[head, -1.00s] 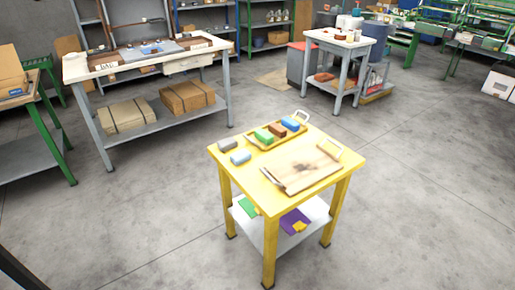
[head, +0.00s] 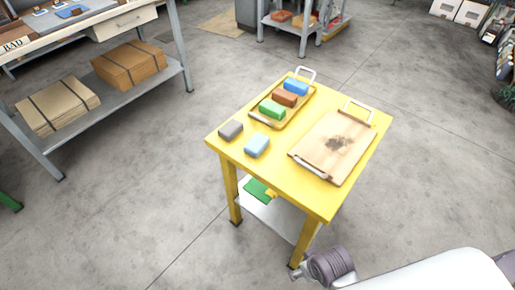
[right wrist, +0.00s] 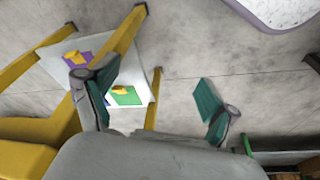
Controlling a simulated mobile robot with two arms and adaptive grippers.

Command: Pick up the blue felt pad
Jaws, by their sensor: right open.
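A bright blue block-shaped pad (head: 296,87) lies at the far end of a shallow yellow-brown tray (head: 309,101) on the yellow table (head: 225,160). A brown pad (head: 285,97) and a green pad (head: 271,110) lie beside it in the tray. My right arm enters at the bottom right of the head view, low by the table's front leg. My right gripper (right wrist: 155,80) is open and empty, fingers apart, in the right wrist view. My left gripper is not in view.
A wooden board (head: 335,145) with metal handles and a dark stain covers the table's right side. The lower shelf holds a green cloth (right wrist: 126,97) and a purple cloth (right wrist: 77,60) with yellow pieces. A workbench with cardboard boxes (head: 130,64) stands left. Grey floor around the table is clear.

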